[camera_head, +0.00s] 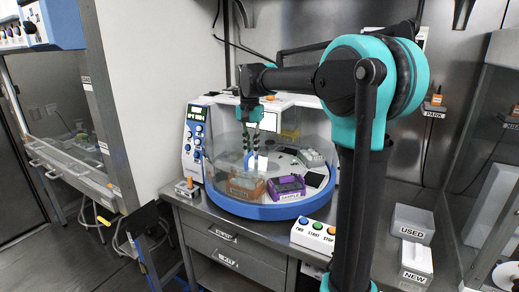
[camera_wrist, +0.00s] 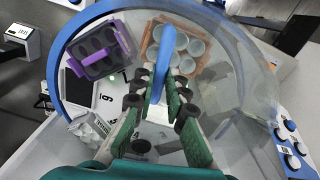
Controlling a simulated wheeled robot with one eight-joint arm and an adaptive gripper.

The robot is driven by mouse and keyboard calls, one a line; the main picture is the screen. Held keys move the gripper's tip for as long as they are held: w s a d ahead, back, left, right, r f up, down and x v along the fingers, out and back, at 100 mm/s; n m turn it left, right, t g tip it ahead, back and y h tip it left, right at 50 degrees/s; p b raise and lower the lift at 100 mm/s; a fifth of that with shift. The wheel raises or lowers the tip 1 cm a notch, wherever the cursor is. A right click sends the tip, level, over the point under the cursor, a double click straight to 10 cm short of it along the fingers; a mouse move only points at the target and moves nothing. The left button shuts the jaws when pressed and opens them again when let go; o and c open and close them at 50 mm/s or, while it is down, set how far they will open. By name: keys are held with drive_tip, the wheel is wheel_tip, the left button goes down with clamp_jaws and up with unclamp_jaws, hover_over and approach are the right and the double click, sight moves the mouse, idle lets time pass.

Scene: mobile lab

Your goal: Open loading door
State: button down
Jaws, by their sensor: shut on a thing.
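The lab machine has a round blue base (camera_head: 262,210) and a clear curved cover (camera_head: 222,150). The cover also shows on the right of the wrist view (camera_wrist: 245,75). A blue loop handle (camera_head: 248,161) stands at the front of the cover; in the wrist view the handle (camera_wrist: 161,62) runs between the fingers. My gripper (camera_head: 256,146) points down and is shut on this handle, with green-padded fingers (camera_wrist: 160,98) on both sides of it. I cannot tell how far the door stands open.
Inside sit an orange rack (camera_head: 245,188) with white cups and a purple rack (camera_head: 287,187). A control panel (camera_head: 195,135) is on the machine's left. A button box (camera_head: 315,232) and boxes marked USED (camera_head: 411,222) and NEW (camera_head: 416,262) stand to the right.

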drive_tip(key=shift+w+a, duration=0.25)
drive_tip(key=shift+a, duration=0.1)
drive_tip(key=c, duration=1.5)
unclamp_jaws()
drive_tip(key=shift+c, duration=0.2)
drive_tip(key=shift+r, duration=0.1)
wheel_tip(320, 180, up, 12)
drive_tip(key=shift+a, duration=0.1)
